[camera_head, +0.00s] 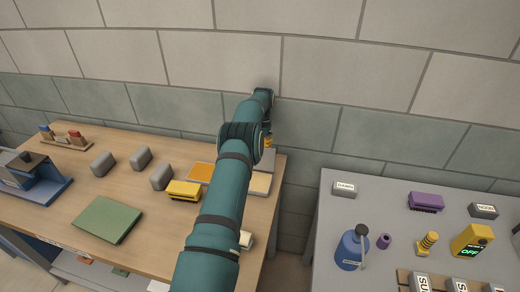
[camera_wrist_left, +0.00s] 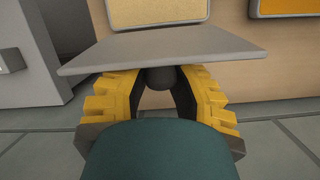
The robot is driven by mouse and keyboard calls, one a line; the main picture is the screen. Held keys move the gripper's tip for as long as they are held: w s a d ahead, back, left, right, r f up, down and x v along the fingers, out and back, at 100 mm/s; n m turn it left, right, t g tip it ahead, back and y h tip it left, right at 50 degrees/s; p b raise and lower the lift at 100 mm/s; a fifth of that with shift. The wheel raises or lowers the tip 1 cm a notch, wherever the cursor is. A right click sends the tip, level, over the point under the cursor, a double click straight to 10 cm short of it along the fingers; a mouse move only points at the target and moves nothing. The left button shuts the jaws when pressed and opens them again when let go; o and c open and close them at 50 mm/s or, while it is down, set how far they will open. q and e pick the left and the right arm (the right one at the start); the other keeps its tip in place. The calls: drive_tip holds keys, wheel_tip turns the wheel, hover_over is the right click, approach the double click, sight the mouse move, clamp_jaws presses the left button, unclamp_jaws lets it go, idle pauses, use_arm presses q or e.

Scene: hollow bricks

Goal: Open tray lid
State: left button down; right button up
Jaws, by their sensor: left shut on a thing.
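The lid (camera_wrist_left: 160,48) is a flat grey plate with a dark round knob (camera_wrist_left: 163,78). In the left wrist view my left gripper (camera_wrist_left: 162,84) has its yellow fingers shut around the knob. In the head view this gripper (camera_head: 268,142) is at the table's far right corner, mostly hidden by my teal arm. The grey lid (camera_head: 266,160) shows just below it. A tray with a beige surface (camera_head: 259,184) lies open to view beside the lid and also shows in the left wrist view (camera_wrist_left: 157,12). My right gripper is not in view.
An orange-filled tray (camera_head: 200,173), a yellow brush (camera_head: 184,190), several grey blocks (camera_head: 140,158) and a green book (camera_head: 107,220) are on the wooden table (camera_head: 60,222). A grey bench (camera_head: 325,225) with a blue bottle (camera_head: 352,250) stands to the right, across a gap.

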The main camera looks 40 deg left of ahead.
use_arm(q)
drive_tip(key=shift+a+r, duration=0.15)
drive_tip(key=shift+a, duration=0.1)
drive_tip(key=c, duration=0.7)
unclamp_jaws()
drive_tip(key=shift+d, duration=0.1)
wheel_tip(320, 180, up, 10)
drive_tip(key=shift+f, duration=0.1)
drive_tip(key=shift+s, duration=0.1)
